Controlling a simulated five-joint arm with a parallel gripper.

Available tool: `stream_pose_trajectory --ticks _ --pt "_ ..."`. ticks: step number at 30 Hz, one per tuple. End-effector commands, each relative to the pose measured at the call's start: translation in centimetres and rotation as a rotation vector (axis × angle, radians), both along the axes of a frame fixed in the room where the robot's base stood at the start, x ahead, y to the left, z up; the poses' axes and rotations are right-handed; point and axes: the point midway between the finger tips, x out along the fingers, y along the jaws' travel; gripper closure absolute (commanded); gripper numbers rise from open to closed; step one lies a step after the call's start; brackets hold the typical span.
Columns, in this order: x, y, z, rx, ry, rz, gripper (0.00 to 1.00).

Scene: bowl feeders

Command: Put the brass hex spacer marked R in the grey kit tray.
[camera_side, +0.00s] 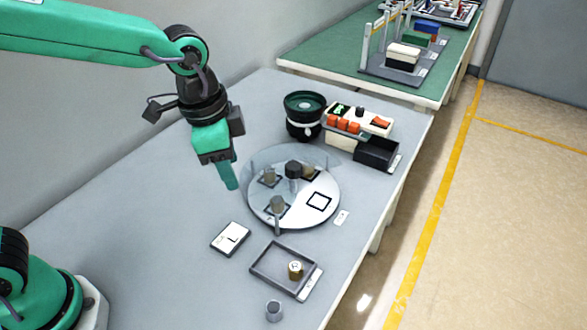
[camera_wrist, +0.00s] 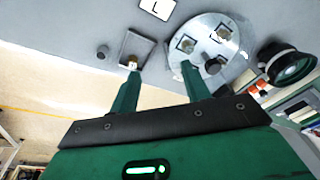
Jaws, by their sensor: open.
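In the side view, the grey kit tray (camera_side: 274,263) lies on the bench in front of the round disc. One brass spacer (camera_side: 295,269) stands upright inside it, near its right side; the mark on its top is too small to read. The tray (camera_wrist: 137,45) and the brass piece (camera_wrist: 132,65) also show in the wrist view, the piece by the left fingertip in the picture. Several dull pieces (camera_side: 277,204) stand in marked squares on the disc (camera_side: 260,213); their marks are unreadable. My gripper (camera_wrist: 161,68) is open and empty, raised above the bench left of the disc.
A dark knob (camera_side: 292,171) stands at the disc's centre, and one square (camera_side: 319,201) is empty. An L card (camera_side: 230,238) and a small grey cylinder (camera_side: 274,310) lie near the tray. A dark bowl (camera_side: 305,115) and a control box (camera_side: 345,139) stand behind. The bench's left is clear.

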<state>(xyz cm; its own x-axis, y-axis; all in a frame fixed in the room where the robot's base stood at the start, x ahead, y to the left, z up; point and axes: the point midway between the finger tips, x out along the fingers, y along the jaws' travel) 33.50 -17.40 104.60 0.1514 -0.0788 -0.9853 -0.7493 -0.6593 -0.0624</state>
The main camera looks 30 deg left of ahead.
Motion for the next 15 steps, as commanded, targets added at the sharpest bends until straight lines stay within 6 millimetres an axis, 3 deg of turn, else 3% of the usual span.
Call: stream_pose_trajectory --ticks 6,15 --pt "-1.9 5.7 2.3 -0.051 -0.068 0.215 0.53" --pt "-5.7 12.0 3.8 -0.119 -0.163 0.497 0.53"
